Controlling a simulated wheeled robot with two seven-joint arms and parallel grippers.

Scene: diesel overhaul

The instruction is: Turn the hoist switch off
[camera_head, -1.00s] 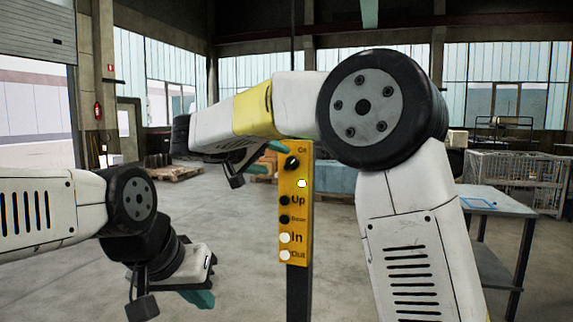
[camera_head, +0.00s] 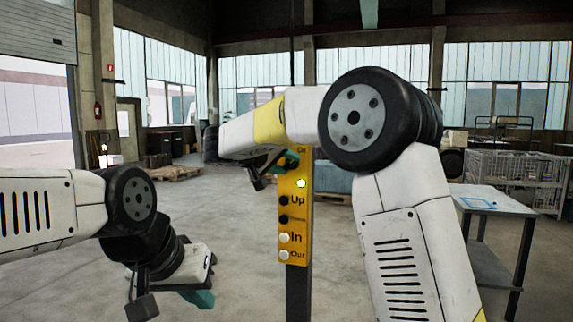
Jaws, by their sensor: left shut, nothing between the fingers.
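The hoist control panel (camera_head: 292,225) is a yellow plate on a dark post in the middle of the head view. A white light (camera_head: 301,183) shows below the top knob's place. The black switch knob under "On" is hidden by the teal fingers of my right gripper (camera_head: 286,161). That gripper overlaps the panel's upper left edge; I cannot tell whether its fingers touch or grip the knob. My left gripper (camera_head: 200,298) is low at the left, shut and empty, away from the panel.
A grey table (camera_head: 500,204) stands at the right, with a wire mesh crate (camera_head: 515,178) behind it. Pallets with boxes (camera_head: 176,172) and a fire extinguisher (camera_head: 98,110) are far back left. The floor between is open.

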